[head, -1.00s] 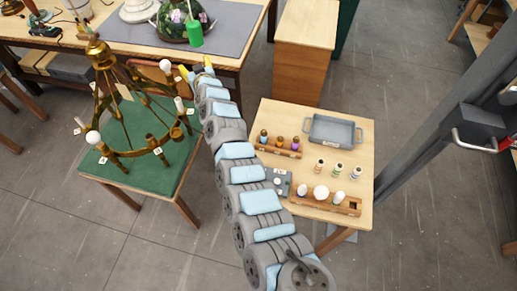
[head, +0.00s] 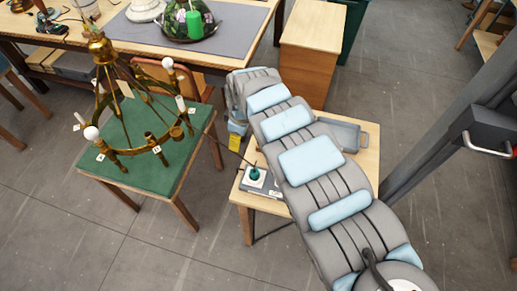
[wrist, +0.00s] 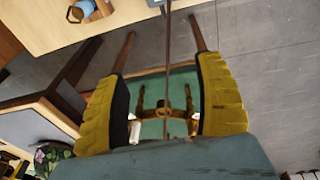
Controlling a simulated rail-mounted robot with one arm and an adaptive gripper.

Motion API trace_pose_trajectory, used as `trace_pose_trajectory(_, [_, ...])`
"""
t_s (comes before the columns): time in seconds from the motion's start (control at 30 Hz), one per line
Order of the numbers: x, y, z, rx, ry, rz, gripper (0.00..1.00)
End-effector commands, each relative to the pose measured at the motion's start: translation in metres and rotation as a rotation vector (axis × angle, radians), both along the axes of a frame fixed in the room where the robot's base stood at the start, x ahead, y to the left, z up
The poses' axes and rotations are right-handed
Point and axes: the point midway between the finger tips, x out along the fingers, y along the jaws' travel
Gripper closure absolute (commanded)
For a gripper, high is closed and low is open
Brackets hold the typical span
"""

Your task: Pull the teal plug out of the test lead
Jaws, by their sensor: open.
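The teal plug (head: 254,174) stands upright on a pale square at the left end of the grey test box (head: 268,190), on the small wooden table. A thin dark lead (head: 236,156) runs from near the plug up and left toward my gripper. My gripper (head: 235,140) shows only in part, beyond the table's left edge and apart from the plug.
The brass chandelier (head: 130,140) stands on the green-topped table (head: 122,182) at left; it also shows beyond my fingers in the wrist view (wrist: 163,112). A grey tray (head: 345,133) sits on the small table (head: 370,165). My arm hides much of that table. Floor lies between both tables.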

Motion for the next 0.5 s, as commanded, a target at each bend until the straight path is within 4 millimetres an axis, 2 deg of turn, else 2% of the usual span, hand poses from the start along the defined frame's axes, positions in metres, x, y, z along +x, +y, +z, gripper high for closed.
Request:
trace_pose_trajectory(0.03, [-0.012, -0.014, -0.004, -0.039, 0.035, 0.011, 0.3])
trace_pose_trajectory(0.1, [-0.026, -0.027, -0.009, -0.076, 0.081, 0.023, 0.3])
trace_pose_trajectory(0.2, [-0.037, -0.038, -0.011, -0.104, 0.114, 0.031, 0.3])
trace_pose_trajectory(0.37, [-0.041, -0.04, -0.016, -0.111, 0.127, 0.035, 0.3])
trace_pose_trajectory(0.5, [-0.041, -0.039, -0.03, -0.11, 0.127, 0.035, 0.3])
